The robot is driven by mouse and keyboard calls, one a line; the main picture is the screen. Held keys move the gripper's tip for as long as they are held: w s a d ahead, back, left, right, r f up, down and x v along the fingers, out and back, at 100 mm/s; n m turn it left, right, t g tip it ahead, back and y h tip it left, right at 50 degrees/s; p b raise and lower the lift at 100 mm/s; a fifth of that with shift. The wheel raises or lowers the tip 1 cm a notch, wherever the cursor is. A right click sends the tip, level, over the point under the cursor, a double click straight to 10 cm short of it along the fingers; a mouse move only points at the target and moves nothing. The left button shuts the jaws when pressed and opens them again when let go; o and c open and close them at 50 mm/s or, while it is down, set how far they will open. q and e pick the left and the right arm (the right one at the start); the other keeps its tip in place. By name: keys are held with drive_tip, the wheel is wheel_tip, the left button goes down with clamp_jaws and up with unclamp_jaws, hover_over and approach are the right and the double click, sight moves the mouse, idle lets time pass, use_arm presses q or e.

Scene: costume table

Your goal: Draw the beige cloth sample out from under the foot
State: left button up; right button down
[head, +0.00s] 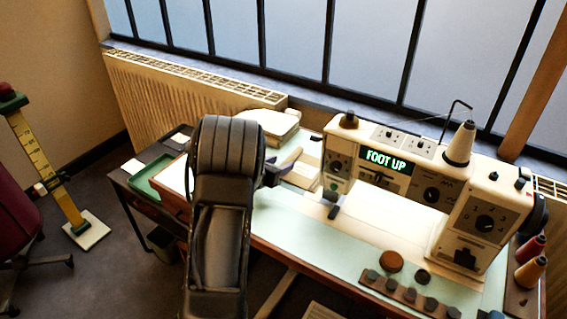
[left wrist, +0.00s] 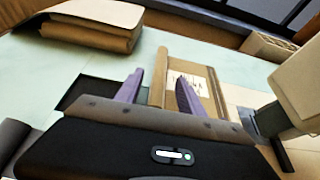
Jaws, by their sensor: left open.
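The beige cloth sample (left wrist: 178,60) lies flat on the pale table in the left wrist view, with a pale printed patch on it. In the head view the beige piece (head: 311,160) shows just left of the sewing machine (head: 487,222), whose display reads "FOOT UP". My left gripper (left wrist: 157,92) is open, with its two purple fingers apart at the near part of the sample and nothing visibly clamped. In the head view the left gripper (head: 280,172) points right, towards the machine's needle end. The foot itself is not clear. My right gripper is not in view.
A folded cloth stack (left wrist: 90,24) lies behind the gripper. A green tray (head: 152,180) is on the dark side table. Several dark knobs stand on a wooden strip (head: 410,296) at the front, with thread cones (head: 530,272) at right.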

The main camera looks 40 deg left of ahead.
use_arm(q)
drive_tip(key=v, duration=0.4)
drive_tip(key=shift+r, duration=0.1)
drive_tip(key=shift+s+r, duration=0.1)
drive_tip(key=shift+s, duration=0.3)
